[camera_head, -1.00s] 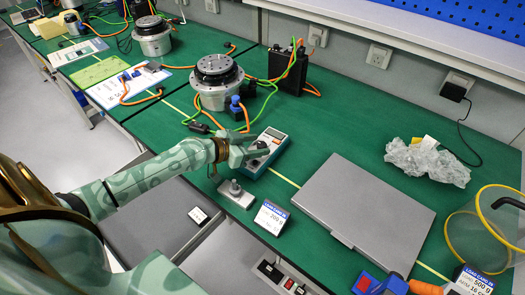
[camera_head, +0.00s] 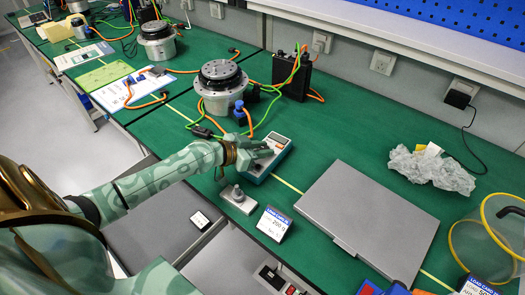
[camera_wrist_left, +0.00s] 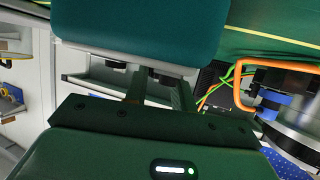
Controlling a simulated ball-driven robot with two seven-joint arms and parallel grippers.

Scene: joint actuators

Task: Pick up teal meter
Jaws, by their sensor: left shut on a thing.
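The teal meter (camera_head: 280,143) has a grey face with a small display and lies on the green bench, right of the silver round actuator. My left gripper (camera_head: 262,153) is at the meter's near-left side and shut on it. In the left wrist view the meter's teal body (camera_wrist_left: 140,30) fills the top middle, with the gripper fingers (camera_wrist_left: 160,88) running up to it. The fingertips are hidden behind the meter there. I cannot tell whether the meter is lifted off the bench. My right gripper is not in view.
A silver actuator (camera_head: 220,85) with orange and green cables stands behind the gripper. A small grey weight block (camera_head: 238,200) and a label card (camera_head: 273,223) are in front. A closed grey case (camera_head: 368,222) lies right. Crumpled clear plastic (camera_head: 430,168) lies at the back right.

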